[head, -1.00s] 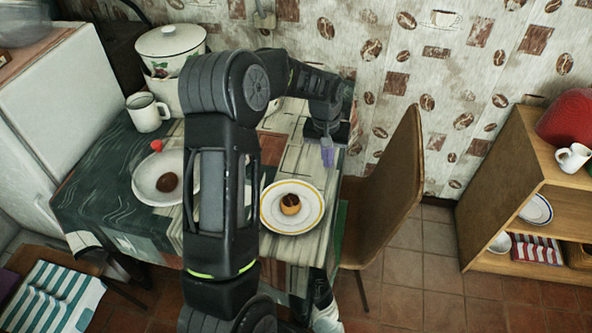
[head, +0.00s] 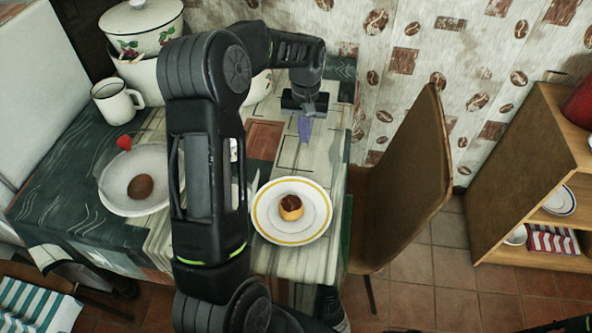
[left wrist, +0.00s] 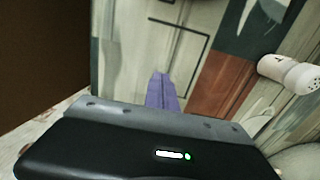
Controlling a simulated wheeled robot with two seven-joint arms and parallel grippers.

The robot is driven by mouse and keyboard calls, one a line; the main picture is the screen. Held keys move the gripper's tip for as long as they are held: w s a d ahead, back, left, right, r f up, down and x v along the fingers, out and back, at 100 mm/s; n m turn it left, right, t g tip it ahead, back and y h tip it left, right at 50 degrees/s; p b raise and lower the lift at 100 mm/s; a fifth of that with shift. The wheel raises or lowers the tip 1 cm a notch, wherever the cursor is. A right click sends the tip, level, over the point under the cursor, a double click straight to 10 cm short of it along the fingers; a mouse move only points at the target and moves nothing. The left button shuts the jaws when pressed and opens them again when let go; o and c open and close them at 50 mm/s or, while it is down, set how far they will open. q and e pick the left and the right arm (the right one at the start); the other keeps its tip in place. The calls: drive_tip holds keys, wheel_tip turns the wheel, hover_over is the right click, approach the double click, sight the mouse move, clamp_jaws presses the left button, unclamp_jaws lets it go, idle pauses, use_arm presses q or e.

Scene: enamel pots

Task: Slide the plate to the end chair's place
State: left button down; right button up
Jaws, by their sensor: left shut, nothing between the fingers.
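The plate (head: 268,222) is white with a yellow rim and lies flat on the table, close to its right edge. A small brown-topped cake (head: 291,208) sits in its middle. The end chair (head: 405,185), brown with a tall back, stands just right of the table. My left gripper (head: 305,131) is shut and empty, its purple fingers pointing down beyond the plate and apart from it. The purple fingers (left wrist: 162,92) also show over the patterned tabletop in the left wrist view. My left arm hides part of the table left of the plate. My right gripper does not show.
A white dish (head: 120,196) with a brown egg-like thing (head: 140,187) lies to the left. A mug (head: 115,102) and enamel pots (head: 142,30) stand behind it. A white shaker (left wrist: 290,75) lies in the left wrist view. A wooden shelf (head: 510,170) stands at the right.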

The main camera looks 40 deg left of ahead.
sight(297, 179)
use_arm(q)
drive_tip(key=shift+d+r, duration=0.1)
drive_tip(key=shift+r, duration=0.05)
drive_tip(key=shift+s, duration=0.2)
drive_tip(key=s+d, duration=0.2)
drive_tip(key=s, duration=0.1)
drive_tip(key=s+d+p, duration=0.1)
drive_tip(key=s+d, duration=0.1)
drive_tip(key=s, duration=0.1)
drive_tip(key=s+d, duration=0.2)
drive_tip(key=s, duration=0.2)
drive_tip(key=shift+s+p, duration=0.1)
drive_tip(key=shift+p, duration=0.3)
drive_tip(key=shift+s+f, duration=0.1)
drive_tip(key=shift+f, duration=0.2)
drive_tip(key=shift+f+b, duration=0.3)
drive_tip(key=shift+f, duration=0.3)
